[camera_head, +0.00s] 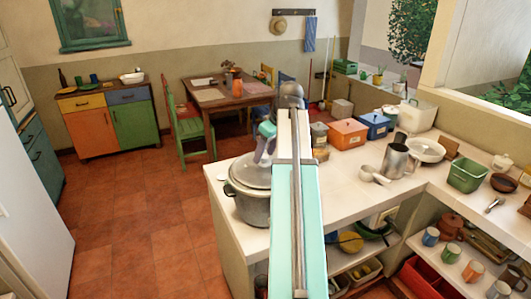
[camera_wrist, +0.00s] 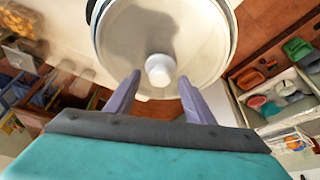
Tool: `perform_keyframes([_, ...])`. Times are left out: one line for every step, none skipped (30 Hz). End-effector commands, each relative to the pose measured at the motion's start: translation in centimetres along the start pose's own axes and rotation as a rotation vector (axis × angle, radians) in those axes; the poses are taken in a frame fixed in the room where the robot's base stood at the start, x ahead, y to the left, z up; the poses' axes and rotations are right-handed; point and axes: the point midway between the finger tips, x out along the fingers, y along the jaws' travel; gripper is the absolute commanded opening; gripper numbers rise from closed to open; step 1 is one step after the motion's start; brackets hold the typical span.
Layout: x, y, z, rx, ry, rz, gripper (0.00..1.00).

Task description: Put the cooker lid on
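The cooker (camera_head: 252,208) is a grey pot with dark side handles, standing at the left end of the white counter. Its pale round lid (camera_head: 250,172) appears to lie on top of it; whether it is fully seated is hard to tell. In the wrist view the lid (camera_wrist: 125,45) fills the upper middle, with a white knob (camera_wrist: 160,70) near its lower edge. My gripper (camera_head: 265,146) is just above the lid. In the wrist view its two purple fingers (camera_wrist: 159,80) are apart, one on each side of the knob, with visible gaps. My arm hides part of the counter.
Orange (camera_head: 347,133) and blue (camera_head: 374,125) boxes stand behind on the counter. A metal jug (camera_head: 395,160), a white ladle and a green basket (camera_head: 467,175) are to the right. A shelf below holds bowls and mugs. The counter's left edge is close to the cooker.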

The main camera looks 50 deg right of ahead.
Motion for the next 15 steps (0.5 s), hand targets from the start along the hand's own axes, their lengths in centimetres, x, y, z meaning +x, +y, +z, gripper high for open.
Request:
perform_keyframes([0.01, 0.00, 0.01, 0.000, 0.000, 0.000, 0.49])
perform_keyframes([0.01, 0.00, 0.01, 0.000, 0.000, 0.000, 0.49])
perform_keyframes([0.02, -0.01, 0.01, 0.000, 0.000, 0.000, 0.49])
perform_keyframes([0.02, -0.01, 0.01, 0.000, 0.000, 0.000, 0.49])
perform_keyframes([0.02, -0.01, 0.02, 0.000, 0.000, 0.000, 0.49])
perform_keyframes([0.08, -0.01, 0.07, 0.000, -0.002, -0.001, 0.49])
perform_keyframes([0.08, -0.01, 0.07, 0.000, -0.002, -0.001, 0.49])
perform_keyframes([0.07, -0.01, 0.07, 0.000, -0.002, -0.001, 0.49])
perform_keyframes([0.04, 0.00, 0.06, 0.000, -0.002, -0.001, 0.49])
perform_keyframes([0.00, 0.00, 0.06, 0.000, -0.001, 0.000, 0.49])
perform_keyframes([-0.06, 0.01, 0.05, 0.000, -0.001, 0.000, 0.49])
perform_keyframes([-0.16, 0.02, 0.04, 0.000, -0.001, 0.000, 0.49])
perform_keyframes([-0.26, 0.03, 0.03, 0.000, -0.001, 0.000, 0.49])
perform_keyframes([-0.39, 0.03, 0.03, 0.000, 0.000, 0.000, 0.49])
perform_keyframes([-0.58, 0.04, 0.02, 0.000, 0.000, 0.001, 0.49])
